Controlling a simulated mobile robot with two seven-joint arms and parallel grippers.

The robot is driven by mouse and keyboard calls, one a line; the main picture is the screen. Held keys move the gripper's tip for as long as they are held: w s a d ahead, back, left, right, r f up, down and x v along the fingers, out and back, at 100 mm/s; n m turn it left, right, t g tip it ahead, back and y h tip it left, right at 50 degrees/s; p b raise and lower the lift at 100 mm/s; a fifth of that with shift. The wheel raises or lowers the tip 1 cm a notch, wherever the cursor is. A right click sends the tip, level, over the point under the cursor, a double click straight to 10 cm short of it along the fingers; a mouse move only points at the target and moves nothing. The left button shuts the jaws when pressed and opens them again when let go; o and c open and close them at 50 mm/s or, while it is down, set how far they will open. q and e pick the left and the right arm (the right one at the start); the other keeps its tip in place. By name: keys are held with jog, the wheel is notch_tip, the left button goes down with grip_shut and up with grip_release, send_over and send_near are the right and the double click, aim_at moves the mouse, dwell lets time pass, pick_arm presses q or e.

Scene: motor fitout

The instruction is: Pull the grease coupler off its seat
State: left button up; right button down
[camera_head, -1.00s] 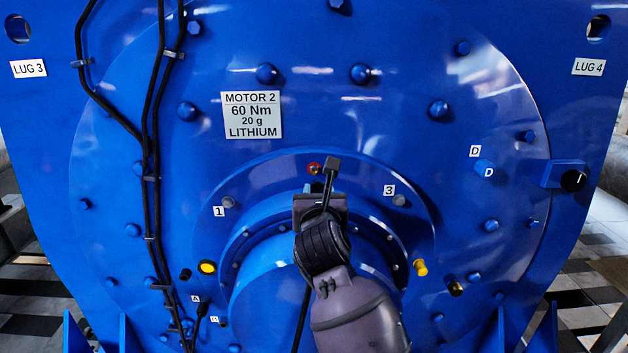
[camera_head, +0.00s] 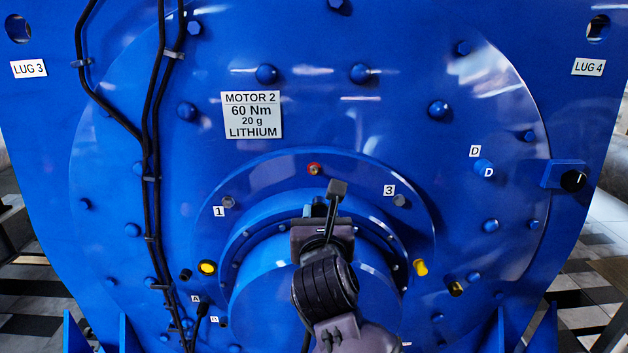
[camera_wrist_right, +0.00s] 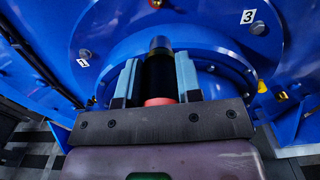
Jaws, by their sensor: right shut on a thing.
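My right gripper (camera_head: 320,212) is in front of the motor's central hub in the head view. In the right wrist view its two blue-grey fingers (camera_wrist_right: 158,82) are shut on the grease coupler (camera_wrist_right: 158,73), a black cylinder with a grey tip and a red band near the palm. In the head view the coupler is mostly hidden by the gripper. A red-ringed fitting (camera_head: 314,169) on the blue flange shows above the gripper, with a visible gap between them in the picture. I cannot tell from these views whether it is the coupler's seat. My left gripper is not in view.
The blue motor face (camera_head: 390,130) has protruding bolts around the hub. Black cables (camera_head: 150,150) run down its left side. A yellow fitting (camera_head: 420,267) and a yellow-faced plug (camera_head: 207,267) flank the hub. A black knob (camera_head: 573,181) sticks out at right.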

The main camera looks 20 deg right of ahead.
jog(key=b+v, duration=0.1)
jog(key=v, duration=1.3)
dwell(0.5)
jog(key=shift+a, duration=0.1)
jog(key=x, duration=0.7)
jog(key=shift+w+p, duration=0.2)
jog(key=shift+p, duration=0.2)
